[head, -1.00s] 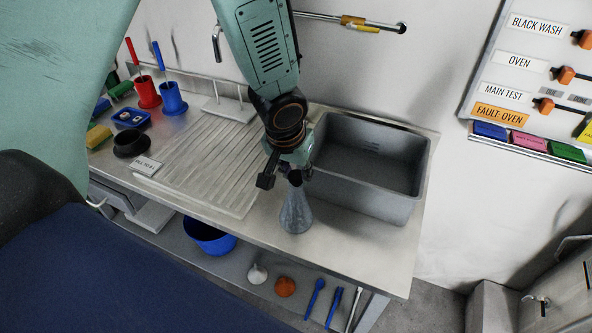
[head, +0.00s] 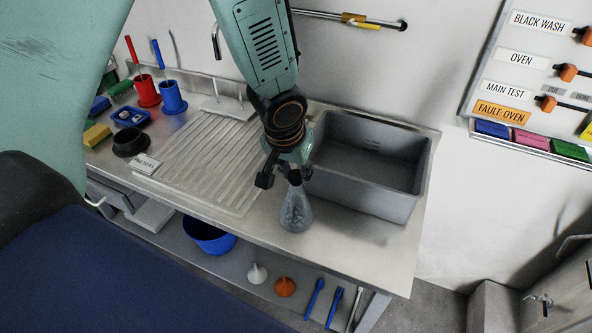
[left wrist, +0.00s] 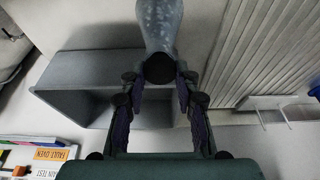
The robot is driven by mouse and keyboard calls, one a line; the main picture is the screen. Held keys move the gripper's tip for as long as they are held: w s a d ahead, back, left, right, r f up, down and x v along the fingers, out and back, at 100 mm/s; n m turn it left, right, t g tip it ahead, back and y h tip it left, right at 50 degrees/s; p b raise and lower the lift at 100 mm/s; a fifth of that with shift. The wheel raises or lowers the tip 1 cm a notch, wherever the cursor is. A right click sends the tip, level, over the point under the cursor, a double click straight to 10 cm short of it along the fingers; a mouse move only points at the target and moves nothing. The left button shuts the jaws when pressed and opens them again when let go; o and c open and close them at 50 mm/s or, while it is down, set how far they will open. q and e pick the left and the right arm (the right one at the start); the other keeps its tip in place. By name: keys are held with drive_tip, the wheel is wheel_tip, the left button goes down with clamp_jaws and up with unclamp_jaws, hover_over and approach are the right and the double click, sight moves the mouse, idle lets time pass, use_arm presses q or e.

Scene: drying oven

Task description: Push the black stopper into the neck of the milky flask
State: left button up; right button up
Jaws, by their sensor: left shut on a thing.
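The milky flask (head: 296,213) is a speckled grey cone on the steel counter in front of the sink, and it also shows at the top of the left wrist view (left wrist: 160,25). The black stopper (left wrist: 158,69) is a dark round disc at the flask's mouth, with the top of the neck behind it. My left gripper (head: 288,178) comes from above and is shut on the stopper, with a finger on each side in the left wrist view (left wrist: 160,80). How deep the stopper sits in the neck is hidden. My right gripper is not in view.
The sink basin (head: 365,165) lies directly behind and right of the flask. A ribbed draining board (head: 205,160) is to the left. Further left are a black ring-shaped holder (head: 131,142) and red and blue pots. The counter right of the flask is clear.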

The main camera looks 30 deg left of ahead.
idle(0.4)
use_arm(q)
drive_tip(key=o, duration=0.8)
drive_tip(key=shift+o, duration=0.5)
drive_tip(key=o, duration=0.4)
drive_tip(key=shift+r+p, duration=3.35)
drive_tip(key=shift+r, duration=0.15)
drive_tip(key=shift+f, duration=0.15)
wheel_tip(320, 180, down, 6)
drive_tip(key=b, duration=0.5)
drive_tip(key=shift+r+b, duration=0.2)
drive_tip(key=shift+b, duration=0.1)
